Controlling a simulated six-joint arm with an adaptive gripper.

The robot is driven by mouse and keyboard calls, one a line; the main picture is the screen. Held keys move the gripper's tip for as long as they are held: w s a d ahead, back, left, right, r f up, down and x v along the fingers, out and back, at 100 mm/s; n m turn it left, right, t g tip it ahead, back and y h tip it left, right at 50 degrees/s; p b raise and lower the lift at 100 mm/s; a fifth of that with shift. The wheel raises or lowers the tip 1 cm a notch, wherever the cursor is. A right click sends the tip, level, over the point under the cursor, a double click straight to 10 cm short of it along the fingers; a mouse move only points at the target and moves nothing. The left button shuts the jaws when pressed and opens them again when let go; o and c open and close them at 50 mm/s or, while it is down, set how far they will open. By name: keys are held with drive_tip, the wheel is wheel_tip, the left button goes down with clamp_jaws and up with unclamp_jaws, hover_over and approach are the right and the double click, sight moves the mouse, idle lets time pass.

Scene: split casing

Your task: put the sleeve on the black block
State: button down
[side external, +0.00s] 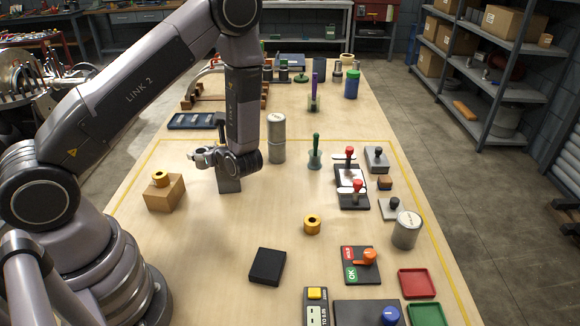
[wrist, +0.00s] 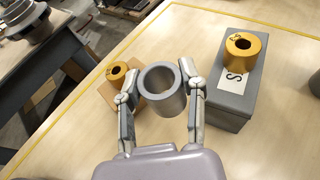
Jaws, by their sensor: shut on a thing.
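The black block (side external: 267,266) lies flat on the table at the lower middle of the side view, with nothing on its top. It does not show in the wrist view. My gripper (wrist: 160,82) is shut on a grey, open-ended sleeve (wrist: 164,108), one finger on each side, with the bore facing up. In the side view my gripper (side external: 199,156) is above the table, behind and left of the black block and well apart from it. The sleeve is hard to tell from the fingers there.
A tan box (side external: 165,194) bearing a gold ring (side external: 160,179) stands left of my gripper. A grey block (wrist: 232,108) marked S, with another gold ring (wrist: 243,50), stands right of the sleeve in the wrist view. A loose gold ring (side external: 312,225) lies beyond the black block.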

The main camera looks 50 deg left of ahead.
drive_tip(key=w+d+m+t, duration=0.2)
drive_tip(key=d+t, duration=0.1)
drive_tip(key=d, duration=1.1)
drive_tip(key=m+t+h, duration=0.1)
drive_tip(key=m+t, duration=0.1)
hover_over(268, 263)
drive_tip(key=f, duration=0.2)
wheel_tip(268, 263, down, 8)
drive_tip(key=shift+r, duration=0.1)
drive_tip(key=c, duration=0.6)
unclamp_jaws()
